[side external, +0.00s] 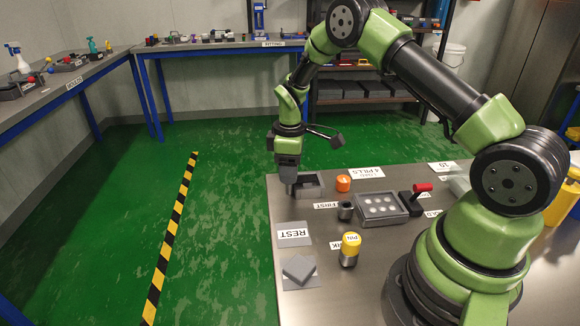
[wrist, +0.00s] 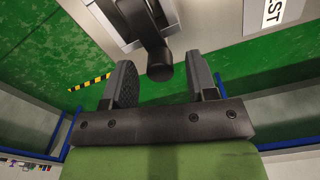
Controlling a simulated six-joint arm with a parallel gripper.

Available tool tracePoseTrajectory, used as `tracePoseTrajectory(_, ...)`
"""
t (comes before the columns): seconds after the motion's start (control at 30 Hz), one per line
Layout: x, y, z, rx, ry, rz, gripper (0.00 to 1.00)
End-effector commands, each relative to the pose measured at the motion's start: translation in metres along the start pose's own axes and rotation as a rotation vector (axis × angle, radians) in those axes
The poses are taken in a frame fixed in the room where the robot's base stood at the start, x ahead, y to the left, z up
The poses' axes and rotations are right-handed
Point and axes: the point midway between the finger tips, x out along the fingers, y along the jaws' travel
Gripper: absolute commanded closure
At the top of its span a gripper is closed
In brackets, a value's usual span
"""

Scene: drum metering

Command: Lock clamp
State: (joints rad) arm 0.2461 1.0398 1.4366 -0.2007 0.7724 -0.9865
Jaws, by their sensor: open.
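In the side view my gripper (side external: 289,182) points down at the left end of a grey open box-like fixture (side external: 311,181) near the table's left edge. In the wrist view my gripper (wrist: 160,72) is open, with a finger on either side of a dark round-ended bar (wrist: 159,64). Gaps show between the bar and both fingers. The bar extends from a grey fixture (wrist: 118,38). I cannot tell whether this bar is the clamp's lever. A red-handled lever device (side external: 415,200) stands farther right, apart from my gripper.
An orange cap (side external: 343,183), a small dark cup (side external: 345,210), a grey tray (side external: 378,219) with several pale discs, and a yellow-topped cylinder (side external: 350,249) stand nearby. A grey block (side external: 299,268) lies near the REST card (side external: 293,234). Green floor (side external: 225,215) lies beyond the edge.

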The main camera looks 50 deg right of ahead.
Motion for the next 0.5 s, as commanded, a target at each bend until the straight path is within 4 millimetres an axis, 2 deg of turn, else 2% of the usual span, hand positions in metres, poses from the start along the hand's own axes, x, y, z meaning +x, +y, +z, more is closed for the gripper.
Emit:
tracePoseTrajectory(0.17, -0.011, 0.001, -0.001, 0.001, 0.002, 0.002, 0.48)
tracePoseTrajectory(0.5, -0.075, 0.001, -0.001, 0.0, 0.004, 0.003, 0.48)
